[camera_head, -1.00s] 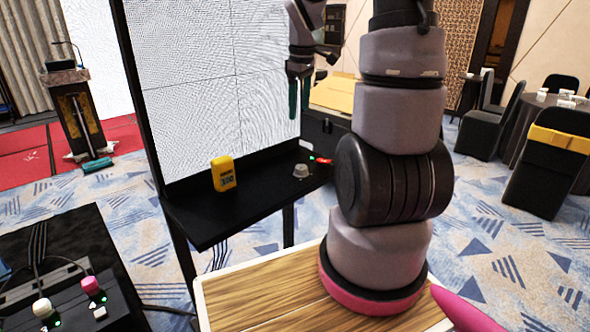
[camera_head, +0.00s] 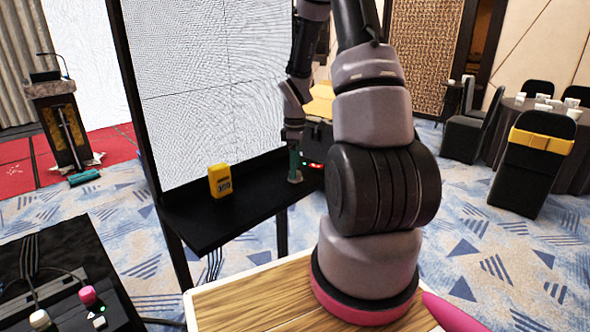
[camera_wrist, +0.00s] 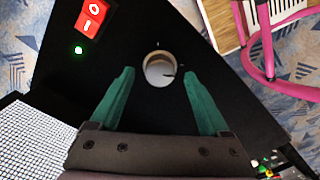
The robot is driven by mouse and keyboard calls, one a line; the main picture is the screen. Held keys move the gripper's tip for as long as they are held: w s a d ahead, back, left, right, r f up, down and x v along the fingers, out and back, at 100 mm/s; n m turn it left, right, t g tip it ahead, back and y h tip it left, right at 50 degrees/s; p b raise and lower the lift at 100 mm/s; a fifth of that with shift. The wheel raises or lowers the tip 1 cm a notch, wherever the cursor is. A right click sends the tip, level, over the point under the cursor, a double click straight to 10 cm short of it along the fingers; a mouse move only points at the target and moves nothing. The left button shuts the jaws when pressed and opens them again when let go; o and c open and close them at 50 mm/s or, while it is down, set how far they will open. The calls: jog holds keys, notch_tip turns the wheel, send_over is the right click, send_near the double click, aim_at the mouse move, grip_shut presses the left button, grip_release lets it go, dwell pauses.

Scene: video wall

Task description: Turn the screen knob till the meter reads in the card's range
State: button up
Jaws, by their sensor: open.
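The screen knob (camera_wrist: 160,68) is a pale round knob on the black shelf. In the wrist view it lies between the tips of my open gripper (camera_wrist: 159,76), with a gap on both sides. In the head view my gripper (camera_head: 295,172) points down at the shelf and covers the knob. A yellow block (camera_head: 220,181), which looks like the meter, stands upright on the shelf to the left. Its dark panel has marks too small to read. I cannot make out the card.
The black shelf (camera_head: 240,213) runs below the large white dotted screen (camera_head: 215,90). A red switch (camera_wrist: 92,17) and a green light (camera_wrist: 78,50) are beside the knob. A black box with knobs (camera_head: 88,295) is at lower left. The shelf between meter and gripper is clear.

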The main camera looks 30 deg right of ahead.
jog(key=shift+f, duration=0.65)
grip_shut()
jog(key=shift+m, duration=0.3)
